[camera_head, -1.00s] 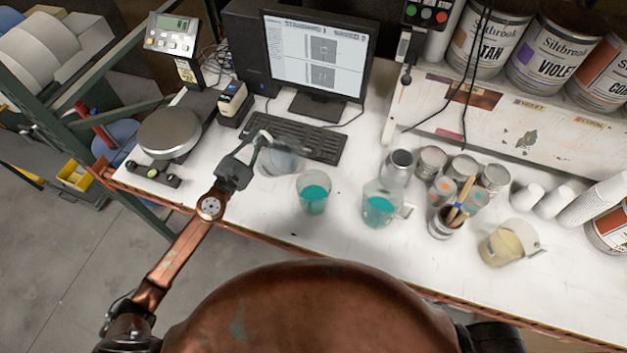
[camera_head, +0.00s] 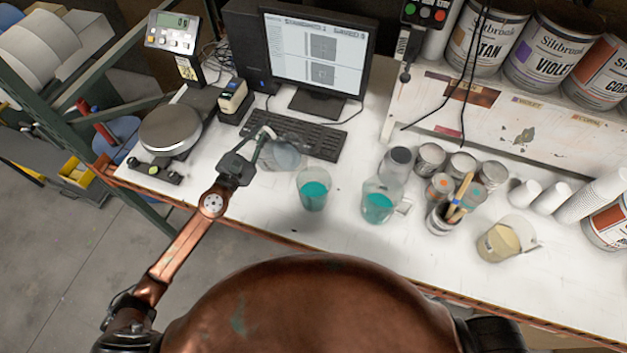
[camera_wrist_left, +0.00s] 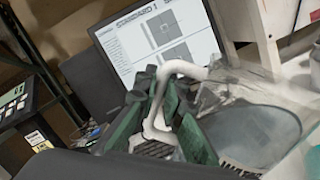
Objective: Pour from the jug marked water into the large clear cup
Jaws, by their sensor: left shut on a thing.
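My left gripper (camera_head: 256,146) is shut on the pale handle of a clear jug (camera_head: 283,155), left of the cups and in front of the keyboard. In the left wrist view the green fingers (camera_wrist_left: 165,110) close around the handle, and the jug (camera_wrist_left: 250,130) shows a grey-blue round surface inside. A clear handled vessel (camera_head: 378,202) with teal liquid stands farther right. My right gripper is not in view.
A round scale (camera_head: 170,130) is at left, the keyboard (camera_head: 310,138) and monitor (camera_head: 318,55) behind. Several small cans (camera_head: 430,158), a brush pot (camera_head: 441,218) and a beige-filled jug (camera_head: 505,238) stand at right. The white table (camera_head: 335,235) is clear in front of the cups.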

